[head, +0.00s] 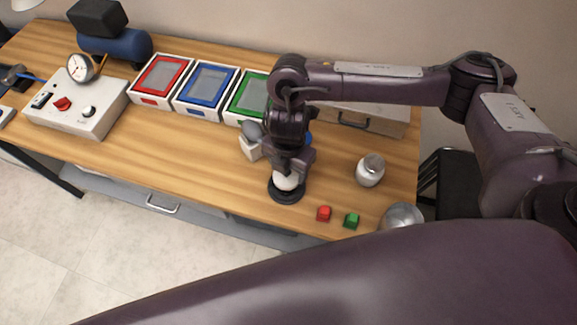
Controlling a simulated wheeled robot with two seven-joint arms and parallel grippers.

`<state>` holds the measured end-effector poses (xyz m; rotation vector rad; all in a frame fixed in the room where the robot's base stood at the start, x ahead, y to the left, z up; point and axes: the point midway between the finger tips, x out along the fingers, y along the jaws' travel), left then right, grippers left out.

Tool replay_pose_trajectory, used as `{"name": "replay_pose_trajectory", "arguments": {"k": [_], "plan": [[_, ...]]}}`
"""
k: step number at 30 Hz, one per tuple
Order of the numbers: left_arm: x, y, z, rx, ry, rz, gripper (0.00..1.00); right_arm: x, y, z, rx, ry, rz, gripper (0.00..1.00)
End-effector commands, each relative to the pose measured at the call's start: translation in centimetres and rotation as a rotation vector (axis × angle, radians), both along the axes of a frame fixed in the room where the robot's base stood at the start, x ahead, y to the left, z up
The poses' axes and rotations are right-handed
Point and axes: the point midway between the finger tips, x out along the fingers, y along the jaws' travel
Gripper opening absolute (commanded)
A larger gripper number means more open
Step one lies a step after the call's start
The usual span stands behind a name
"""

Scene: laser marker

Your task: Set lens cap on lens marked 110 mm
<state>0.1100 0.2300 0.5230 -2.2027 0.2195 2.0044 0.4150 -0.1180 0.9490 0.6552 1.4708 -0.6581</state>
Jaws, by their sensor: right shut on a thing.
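My right gripper (289,168) points down near the front edge of the wooden table, shut on a pale rounded thing (287,182). The thing sits over or in a black round disc (286,195) on the table; the fingers hide part of both. I cannot tell which of these is the lens cap and which a lens. No 110 mm marking can be read. My left gripper is not in view.
Red, blue and green framed trays (162,78) line the back. A silver jar (370,169) and another silver vessel (402,214) stand right.

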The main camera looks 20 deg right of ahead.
Motion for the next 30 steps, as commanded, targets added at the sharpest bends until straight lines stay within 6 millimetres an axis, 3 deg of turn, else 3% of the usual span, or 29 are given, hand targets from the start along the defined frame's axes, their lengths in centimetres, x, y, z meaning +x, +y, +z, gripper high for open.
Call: {"name": "replay_pose_trajectory", "arguments": {"k": [1,5,30], "plan": [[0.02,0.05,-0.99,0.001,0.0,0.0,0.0,0.01,-0.02,-0.97,0.0,0.0,0.0,0.38],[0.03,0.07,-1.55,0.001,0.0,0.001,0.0,0.02,-0.01,-1.51,0.0,0.0,-0.001,0.38],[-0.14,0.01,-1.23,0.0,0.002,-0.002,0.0,0.07,-0.05,-1.42,0.0,0.0,-0.001,0.38]]}}
